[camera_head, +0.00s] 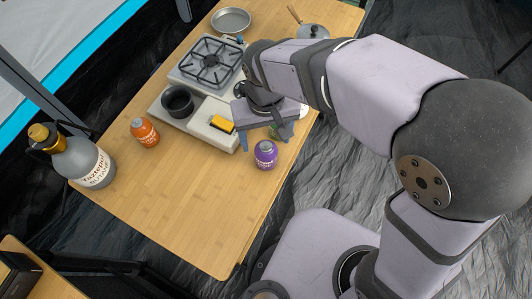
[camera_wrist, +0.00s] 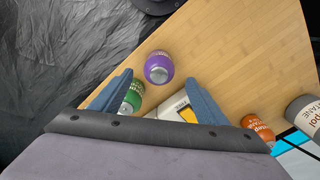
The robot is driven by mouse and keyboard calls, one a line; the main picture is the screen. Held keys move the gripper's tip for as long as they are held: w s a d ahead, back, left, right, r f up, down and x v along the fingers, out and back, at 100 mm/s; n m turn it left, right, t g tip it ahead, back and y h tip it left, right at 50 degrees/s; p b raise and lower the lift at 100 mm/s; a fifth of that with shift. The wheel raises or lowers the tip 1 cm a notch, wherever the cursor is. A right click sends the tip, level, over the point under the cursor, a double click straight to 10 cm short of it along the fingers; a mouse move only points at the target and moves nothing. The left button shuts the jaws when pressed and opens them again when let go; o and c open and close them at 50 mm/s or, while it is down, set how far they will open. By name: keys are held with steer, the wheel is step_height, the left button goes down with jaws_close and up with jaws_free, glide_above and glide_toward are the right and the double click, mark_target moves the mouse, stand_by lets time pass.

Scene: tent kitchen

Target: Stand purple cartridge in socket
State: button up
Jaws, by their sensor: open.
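The purple cartridge (camera_head: 265,155) stands on the wooden table near its right edge, label facing the head camera. In the wrist view the purple cartridge (camera_wrist: 157,63) shows just beyond the fingertips, near the middle of the gap. My gripper (camera_head: 265,133) is open and empty, above and behind the cartridge in the head view. Both blue fingers of my gripper (camera_wrist: 158,80) show apart in the wrist view. A dark, round, open-topped holder (camera_head: 178,101) sits on the pale base beside the stove; I cannot tell whether it is the socket.
A green cartridge (camera_wrist: 131,98) is close by the left finger. An orange cartridge (camera_head: 145,132) and a large grey bottle (camera_head: 85,160) stand at left. The stove (camera_head: 210,61), a pale block with a yellow item (camera_head: 222,125) and pans are farther back. The front table is clear.

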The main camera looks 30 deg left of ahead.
mark_target(266, 146)
steer(key=shift+f+p, duration=0.8)
steer(key=shift+f, duration=2.75)
steer(key=shift+w, duration=0.1)
steer(key=c, duration=1.4)
step_height(266, 146, up, 10)
steer(key=shift+r+b, duration=0.1)
steer(key=shift+b, duration=0.55)
